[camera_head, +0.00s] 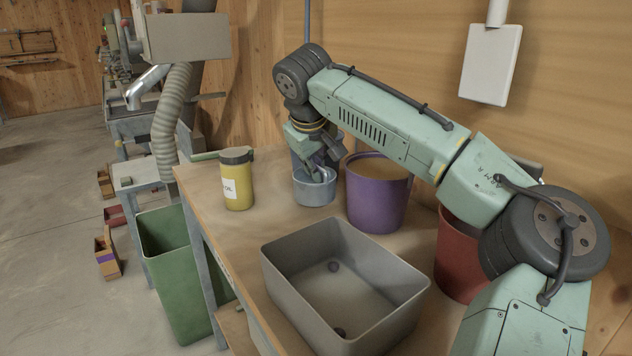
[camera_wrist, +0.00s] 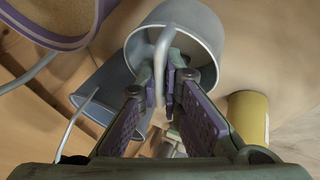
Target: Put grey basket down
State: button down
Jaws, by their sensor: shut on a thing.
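The grey basket, a small round blue-grey pail (camera_head: 314,192) with an arched handle, is at the table's back, left of the purple bucket. In the wrist view the grey basket (camera_wrist: 198,32) hangs beyond my fingers, its mouth partly facing the camera. My gripper (camera_head: 318,172) is shut on its handle; in the wrist view the fingers of my gripper (camera_wrist: 164,88) close around the grey bar. The basket's bottom is at or just above the wooden tabletop (camera_head: 240,228); I cannot tell whether it touches.
A purple bucket (camera_head: 377,200) stands close to the right of the basket. A yellow tub (camera_head: 237,182) with a dark lid stands left. A large grey bin (camera_head: 300,318) fills the table's front, and a red bucket (camera_head: 459,262) is at right. Another blue-grey container (camera_wrist: 108,92) shows in the wrist view.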

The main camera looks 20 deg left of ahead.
jog(key=shift+f, duration=1.7)
jog(key=shift+f, duration=0.2)
jog(key=c, duration=1.8)
grip_release()
jog(key=shift+r, duration=0.1)
jog(key=shift+o, duration=0.2)
jog(key=shift+r, duration=0.2)
jog(key=v, duration=1.2)
jog(key=shift+b, duration=0.45)
jog(key=shift+f, duration=0.15)
